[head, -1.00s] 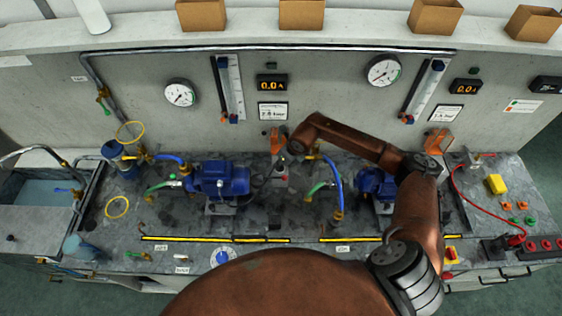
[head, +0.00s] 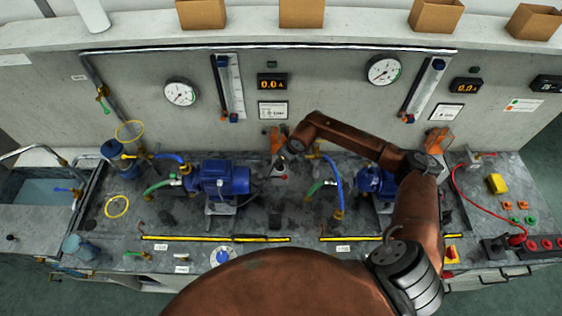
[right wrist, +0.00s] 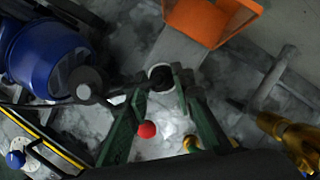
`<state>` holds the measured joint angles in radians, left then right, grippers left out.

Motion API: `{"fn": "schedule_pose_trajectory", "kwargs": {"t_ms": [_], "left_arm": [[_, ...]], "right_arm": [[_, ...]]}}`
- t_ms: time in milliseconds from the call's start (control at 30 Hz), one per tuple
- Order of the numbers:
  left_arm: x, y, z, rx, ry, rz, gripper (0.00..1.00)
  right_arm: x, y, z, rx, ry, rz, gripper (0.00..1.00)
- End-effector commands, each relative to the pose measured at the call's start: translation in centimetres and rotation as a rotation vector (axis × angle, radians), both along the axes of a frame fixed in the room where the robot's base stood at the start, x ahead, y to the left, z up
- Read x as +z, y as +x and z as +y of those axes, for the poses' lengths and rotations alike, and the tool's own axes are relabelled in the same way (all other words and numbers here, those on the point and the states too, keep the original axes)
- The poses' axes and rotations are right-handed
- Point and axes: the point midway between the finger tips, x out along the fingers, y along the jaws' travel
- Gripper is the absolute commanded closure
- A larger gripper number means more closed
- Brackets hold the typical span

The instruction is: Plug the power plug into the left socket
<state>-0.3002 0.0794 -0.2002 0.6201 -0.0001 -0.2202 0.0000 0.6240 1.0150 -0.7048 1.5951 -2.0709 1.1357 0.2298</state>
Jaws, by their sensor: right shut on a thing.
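My right gripper (right wrist: 160,88) is shut on a dark plug (right wrist: 158,82), most of which the fingers hide. The plug sits over a round socket with a pale rim (right wrist: 154,69); I cannot tell how deep it is in. A dark lead or arm runs left from it towards a black round part (right wrist: 88,85) by the blue motor (right wrist: 45,55). In the head view the right gripper (head: 283,165) is just right of the left pump's blue motor (head: 222,178), below an orange box (head: 276,138). My left gripper is not in view.
A second blue pump (head: 372,182) stands partly behind my right arm. A red cable (head: 475,205) runs to a socket strip (head: 545,244) at right. A blue hose (head: 337,180) with a brass fitting is close to the gripper's right. Yellow-striped edges (head: 215,239) line the front.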

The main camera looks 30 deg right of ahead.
Motion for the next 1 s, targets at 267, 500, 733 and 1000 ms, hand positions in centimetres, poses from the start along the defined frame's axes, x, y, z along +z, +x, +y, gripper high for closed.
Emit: {"fn": "schedule_pose_trajectory", "kwargs": {"t_ms": [267, 500, 733, 1000], "left_arm": [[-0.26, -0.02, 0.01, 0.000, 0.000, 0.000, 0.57], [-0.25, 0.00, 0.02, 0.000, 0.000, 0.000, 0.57], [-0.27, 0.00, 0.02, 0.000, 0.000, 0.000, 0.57], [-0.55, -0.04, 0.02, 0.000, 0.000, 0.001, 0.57]], "right_arm": [[-0.05, 0.02, -0.01, 0.000, 0.000, 0.000, 1.00], [0.01, 0.01, -0.01, 0.000, 0.000, 0.000, 1.00], [-0.01, 0.02, -0.01, 0.000, 0.000, 0.000, 1.00], [-0.33, 0.01, -0.01, 0.000, 0.000, 0.000, 1.00]]}}
